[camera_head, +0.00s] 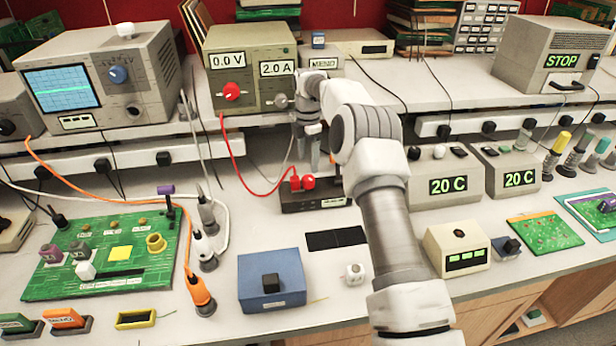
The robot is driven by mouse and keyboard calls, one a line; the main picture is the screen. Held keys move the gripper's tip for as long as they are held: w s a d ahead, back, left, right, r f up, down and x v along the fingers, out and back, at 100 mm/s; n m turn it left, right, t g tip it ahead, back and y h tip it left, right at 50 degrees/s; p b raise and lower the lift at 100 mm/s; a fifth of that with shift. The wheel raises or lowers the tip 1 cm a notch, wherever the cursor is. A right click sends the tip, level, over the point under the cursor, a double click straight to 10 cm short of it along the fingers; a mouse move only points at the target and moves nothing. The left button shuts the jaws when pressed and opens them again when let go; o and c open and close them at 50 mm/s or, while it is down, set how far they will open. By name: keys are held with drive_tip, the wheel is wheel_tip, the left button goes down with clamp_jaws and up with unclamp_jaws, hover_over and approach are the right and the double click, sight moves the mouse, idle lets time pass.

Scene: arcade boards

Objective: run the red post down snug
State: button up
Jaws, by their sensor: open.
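A black terminal box (318,202) stands on the bench in the middle of the view, with a white label on its front. On its top are two red pieces side by side: a left one (295,183), where the red lead appears to end, and a rounder right one (308,182). I cannot tell for sure which is the post, nor how far down it sits. My gripper (314,163) points down just above and behind the box, open, with nothing seen between its fingers. My arm hides the area right of the box.
A power supply (249,68) reading 0.0 V and 2.0 A stands on the shelf behind, with red and white leads hanging down. A green board (105,255) is left.

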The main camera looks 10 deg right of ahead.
sight(308, 178)
wheel_tip(308, 178, down, 7)
drive_tip(key=shift+r, duration=0.1)
idle(0.3)
clamp_jaws()
drive_tip(key=shift+m, duration=0.3)
drive_tip(key=m+b, duration=0.1)
drive_tip(key=m, duration=0.3)
drive_tip(key=shift+m, duration=0.3)
drive_tip(key=m, duration=0.5)
drive_tip(key=shift+w+r+m+b, duration=0.1)
drive_tip(key=shift+m+b, duration=0.2)
drive_tip(key=shift+b, duration=0.05)
